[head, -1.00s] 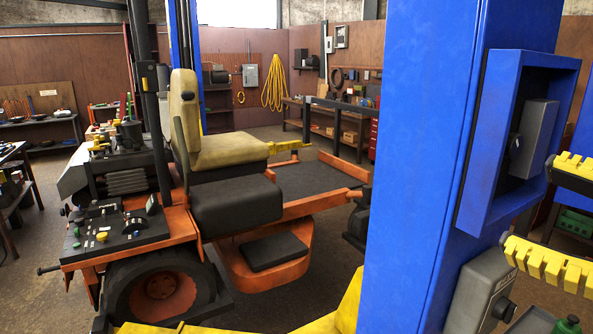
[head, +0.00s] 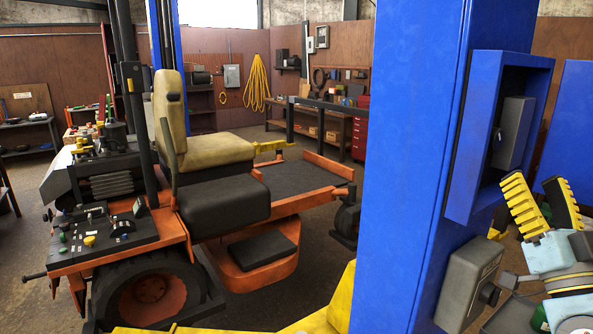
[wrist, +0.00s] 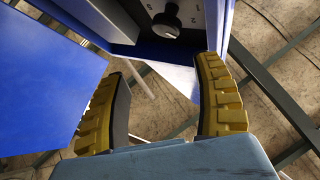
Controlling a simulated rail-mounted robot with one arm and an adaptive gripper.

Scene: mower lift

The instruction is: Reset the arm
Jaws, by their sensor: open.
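My gripper (head: 545,203) is at the right edge of the head view, its yellow ribbed fingers pointing up and spread apart. It is empty. In the wrist view the two fingers (wrist: 165,105) stand well apart with nothing between them. Beyond them is the blue switch housing with a dark round knob (wrist: 167,20), apart from the fingers. In the head view the blue-framed grey switch box (head: 513,133) is on the blue lift column (head: 410,150), up and left of my gripper.
A lower grey box with a knob (head: 468,285) is on the column, left of my gripper. An orange mower (head: 275,207) with a tan and black seat stands beyond the column. A blue panel (head: 562,130) stands behind my gripper. A workbench (head: 335,125) is at the back wall.

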